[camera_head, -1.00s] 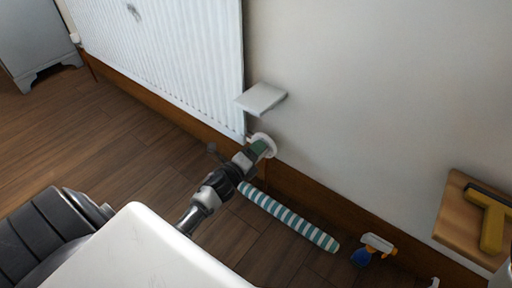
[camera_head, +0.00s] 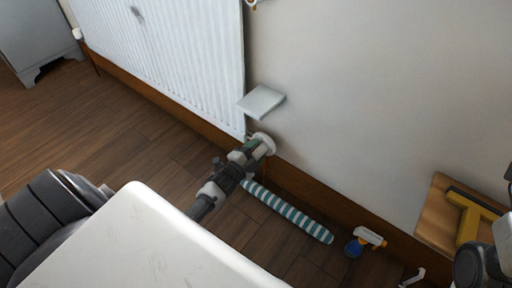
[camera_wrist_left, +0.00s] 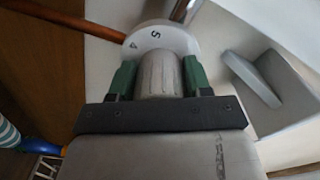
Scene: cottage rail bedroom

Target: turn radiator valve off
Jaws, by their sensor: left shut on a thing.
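The radiator valve (camera_head: 267,142) is a round white knob at the lower right corner of the white radiator (camera_head: 165,52). In the left wrist view its dial (camera_wrist_left: 165,38) shows the numbers 4 and 5, and its ribbed grey body (camera_wrist_left: 158,75) sits between the green finger pads. My left gripper (camera_head: 250,150) is shut on the valve, one finger on each side. It also shows in the left wrist view (camera_wrist_left: 158,80). At the right edge of the head view parts of my right arm show; its fingertips are not clear.
A small pale shelf (camera_head: 261,101) juts from the wall just above the valve. A striped roll (camera_head: 288,211) lies on the floor beside the skirting. A blue and white spray bottle (camera_head: 364,241) and a wooden board with a yellow tool (camera_head: 468,222) are at right.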

